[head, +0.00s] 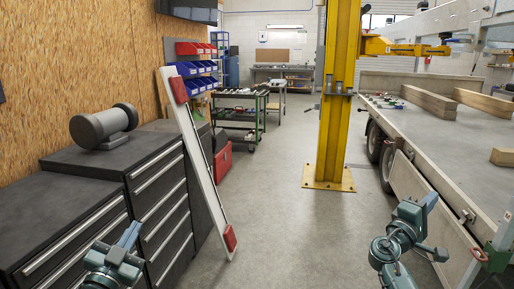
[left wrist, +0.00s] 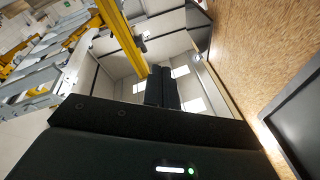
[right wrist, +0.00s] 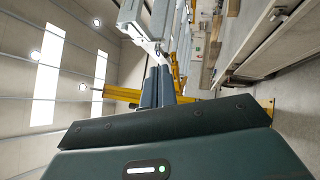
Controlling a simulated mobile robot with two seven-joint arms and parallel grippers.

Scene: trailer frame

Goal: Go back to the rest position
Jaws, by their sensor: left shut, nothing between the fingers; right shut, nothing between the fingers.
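My left gripper (head: 131,234) is at the lower left of the head view, in front of the dark drawer cabinets. Its fingers point up and away; in the left wrist view the dark fingers (left wrist: 161,88) lie together with nothing between them. My right gripper (head: 429,201) is at the lower right, beside the trailer's side. In the right wrist view its fingers (right wrist: 158,84) are together and empty. Both arms are low in the head view, with their upper links out of sight.
Dark drawer cabinets (head: 150,170) line the left wall, with a grey cylinder (head: 104,126) on top. A white board with red ends (head: 198,155) leans against them. A yellow lift column (head: 338,100) stands ahead. The flatbed trailer (head: 450,150) is at right. Floor between is clear.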

